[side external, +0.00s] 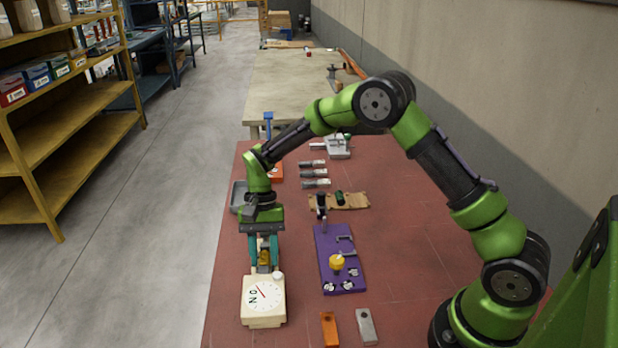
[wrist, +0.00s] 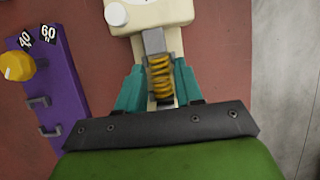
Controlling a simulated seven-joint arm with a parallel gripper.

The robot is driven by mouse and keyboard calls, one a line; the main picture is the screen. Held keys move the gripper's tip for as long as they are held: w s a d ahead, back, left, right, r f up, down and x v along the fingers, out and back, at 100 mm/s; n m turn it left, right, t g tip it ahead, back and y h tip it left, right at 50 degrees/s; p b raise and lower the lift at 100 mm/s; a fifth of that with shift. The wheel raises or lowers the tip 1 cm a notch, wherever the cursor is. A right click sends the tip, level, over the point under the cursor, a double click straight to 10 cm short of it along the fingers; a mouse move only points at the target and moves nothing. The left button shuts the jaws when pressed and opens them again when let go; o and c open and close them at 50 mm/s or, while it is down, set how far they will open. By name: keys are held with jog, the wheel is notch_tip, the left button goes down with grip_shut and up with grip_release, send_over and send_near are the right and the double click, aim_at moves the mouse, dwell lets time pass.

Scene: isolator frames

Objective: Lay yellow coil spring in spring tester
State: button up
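The yellow coil spring (wrist: 160,76) lies lengthwise in the narrow channel of the spring tester, behind its grey end block (wrist: 153,41). The cream spring tester (side external: 263,302) stands at the table's front left, with a round dial and red needle facing up. My gripper (side external: 264,252) points down over the tester's channel. Its teal fingers stand on either side of the spring, as the wrist view also shows (wrist: 160,84). I cannot tell whether they touch the spring or stand just clear of it. The spring's near end is partly hidden by my gripper's dark mount.
A purple panel (side external: 328,243) with a yellow knob (side external: 337,262) and dark hooks lies to the right of the tester. Orange (side external: 328,329) and grey (side external: 366,325) plates lie in front. A grey bin (side external: 238,195) stands behind my gripper. Red tabletop is bare at right.

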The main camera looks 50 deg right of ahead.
jog(key=shift+o, duration=1.4)
jog(key=shift+r, duration=0.1)
jog(key=v, duration=1.6)
jog(key=shift+r, duration=0.35)
jog(key=shift+w+d, duration=0.1)
jog(key=shift+w, duration=0.05)
